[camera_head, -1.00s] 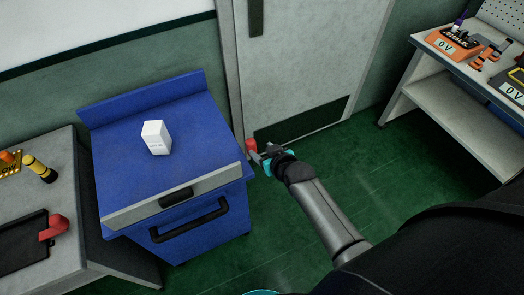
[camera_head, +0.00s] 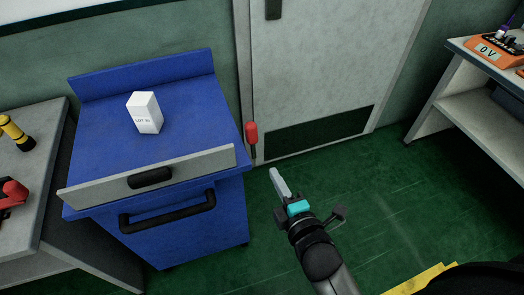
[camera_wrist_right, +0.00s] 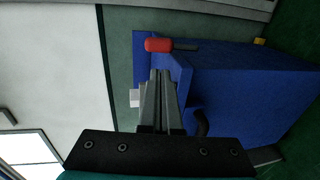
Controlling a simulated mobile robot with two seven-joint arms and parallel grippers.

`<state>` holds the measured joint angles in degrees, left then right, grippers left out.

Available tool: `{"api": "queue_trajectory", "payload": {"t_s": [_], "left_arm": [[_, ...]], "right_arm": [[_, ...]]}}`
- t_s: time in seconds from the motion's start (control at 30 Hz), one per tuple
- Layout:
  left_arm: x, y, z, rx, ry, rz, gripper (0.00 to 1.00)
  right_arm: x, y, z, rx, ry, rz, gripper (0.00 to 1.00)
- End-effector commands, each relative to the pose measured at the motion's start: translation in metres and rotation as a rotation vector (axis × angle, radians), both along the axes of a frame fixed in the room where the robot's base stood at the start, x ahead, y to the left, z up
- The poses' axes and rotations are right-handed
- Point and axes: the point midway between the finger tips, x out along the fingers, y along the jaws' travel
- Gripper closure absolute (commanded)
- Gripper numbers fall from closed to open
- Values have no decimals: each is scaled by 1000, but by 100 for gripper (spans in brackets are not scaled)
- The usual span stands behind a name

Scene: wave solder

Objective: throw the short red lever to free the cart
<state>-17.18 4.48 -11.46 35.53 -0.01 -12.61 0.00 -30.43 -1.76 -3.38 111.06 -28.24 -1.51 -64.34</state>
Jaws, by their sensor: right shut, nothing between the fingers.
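The short red lever (camera_head: 251,134) stands at the right side of the blue cart (camera_head: 95,139), its red grip up on a dark stem. In the right wrist view the lever (camera_wrist_right: 158,45) shows beyond my fingertips, its stem pointing right in that turned picture. My right gripper (camera_head: 277,174) is shut and empty, to the right of the lever and nearer to me, apart from it. The fingers also show closed together in the right wrist view (camera_wrist_right: 161,75). My left gripper is not in view.
A white box (camera_head: 145,114) stands on the cart top. The cart has a grey drawer front and a black handle (camera_head: 168,212). A grey bench (camera_head: 50,150) stands close at left, a door (camera_head: 310,70) behind. Green floor at right is clear up to a workbench (camera_head: 490,110).

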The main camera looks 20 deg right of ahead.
Motion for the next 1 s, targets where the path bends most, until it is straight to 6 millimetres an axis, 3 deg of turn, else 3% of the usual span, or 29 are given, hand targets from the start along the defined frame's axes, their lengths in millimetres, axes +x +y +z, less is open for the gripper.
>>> {"api": "queue_trajectory", "payload": {"t_s": [0.27, 0.8, 1.0], "left_arm": [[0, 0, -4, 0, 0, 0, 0], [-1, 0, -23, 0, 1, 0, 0], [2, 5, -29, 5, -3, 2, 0]], "right_arm": [[21, 1, -3, -13, -7, 4, 100], [104, 4, -20, -11, -4, 3, 100], [126, 5, -24, -11, -3, 3, 100]]}}
